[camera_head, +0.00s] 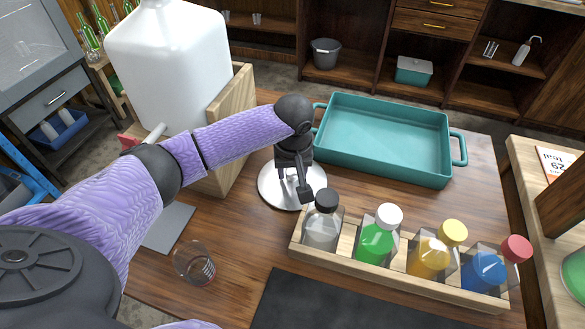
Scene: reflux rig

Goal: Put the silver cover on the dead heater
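A round, pale silver disc (268,192), which looks like the silver cover, lies low at the middle of the wooden table. My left gripper (293,190) is directly above it, pointing down, and hides its middle. The dark fingers reach to the disc or just over it; I cannot tell whether they touch it or close on a knob. I cannot make out a heater for certain, nor whether one is under the disc. My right gripper is not in view.
A wooden rack (395,278) with several capped bottles stands close at the right. A teal tray (385,170) lies behind. A large white jug (170,65) in a wooden stand is at the left. A glass beaker (194,263) and a grey plate (168,228) are front left. A black mat (330,308) lies in front.

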